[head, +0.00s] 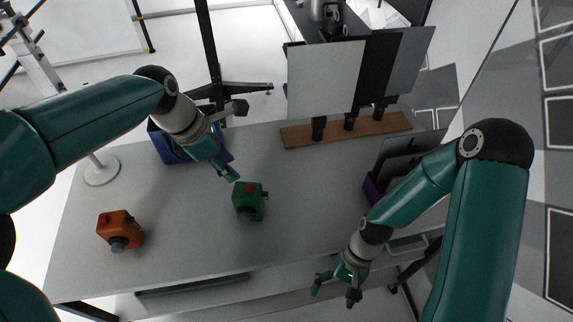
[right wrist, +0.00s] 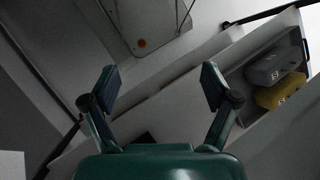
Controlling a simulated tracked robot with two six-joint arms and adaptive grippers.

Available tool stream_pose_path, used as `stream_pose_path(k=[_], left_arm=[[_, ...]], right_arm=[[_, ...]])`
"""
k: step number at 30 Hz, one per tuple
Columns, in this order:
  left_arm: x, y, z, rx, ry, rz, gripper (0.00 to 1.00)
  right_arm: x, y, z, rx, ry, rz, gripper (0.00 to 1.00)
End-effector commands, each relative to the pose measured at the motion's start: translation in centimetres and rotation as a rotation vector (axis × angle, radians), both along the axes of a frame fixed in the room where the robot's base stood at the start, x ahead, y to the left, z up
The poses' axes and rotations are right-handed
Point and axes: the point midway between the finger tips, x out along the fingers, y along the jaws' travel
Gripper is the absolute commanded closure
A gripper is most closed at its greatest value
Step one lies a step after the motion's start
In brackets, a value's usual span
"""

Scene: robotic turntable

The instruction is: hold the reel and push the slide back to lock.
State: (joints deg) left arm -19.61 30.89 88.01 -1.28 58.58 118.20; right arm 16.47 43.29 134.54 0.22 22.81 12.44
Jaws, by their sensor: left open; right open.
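A green box-shaped device (head: 247,204) with a red top part and a dark round front knob sits on the grey table. A similar orange device (head: 119,232) sits further left. I cannot tell which parts are the reel and the slide. My left gripper (head: 233,142) is open and empty, just behind and above the green device, with one fingertip close to it; contact cannot be told. My right gripper (head: 336,293) is open and empty, low near the table's front edge, well apart from both devices. Its spread fingers also show in the right wrist view (right wrist: 160,87).
A blue bin (head: 172,150) stands behind my left gripper. A wooden strip (head: 296,137) with upright panels stands at the back. A purple holder (head: 372,190) with dark plates is at the right. The right wrist view shows a yellow item (right wrist: 281,92) and a grey item (right wrist: 272,66) in an open compartment.

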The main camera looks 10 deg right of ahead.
Motion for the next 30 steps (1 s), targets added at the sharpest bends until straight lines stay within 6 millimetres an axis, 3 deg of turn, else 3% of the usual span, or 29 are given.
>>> stream_pose_path(k=[5,9,11,15,18,24,30], left_arm=[[0.0,0.0,0.0,0.000,0.000,0.000,0.58],[0.0,0.0,0.0,0.000,0.000,0.001,0.58],[0.0,0.0,0.0,0.000,0.000,0.000,0.58],[0.0,-0.1,0.0,0.000,0.000,-0.001,0.58],[0.0,-0.1,0.0,0.000,0.000,-0.001,0.58],[0.0,-0.1,0.0,0.000,0.000,-0.001,0.58],[0.0,-0.1,0.0,0.000,0.000,-0.001,0.58]], right_arm=[[4.8,-0.4,4.3,0.043,-0.181,0.348,0.14],[8.4,-0.4,8.9,0.064,-0.328,0.679,0.14],[10.5,0.2,10.3,0.084,-0.411,0.775,0.14],[15.7,2.4,15.3,0.121,-0.646,1.037,0.14],[18.4,4.0,19.1,0.138,-0.793,1.215,0.14],[21.1,6.2,24.3,0.148,-0.979,1.449,0.14],[21.7,7.1,25.4,0.150,-1.031,1.524,0.14]])
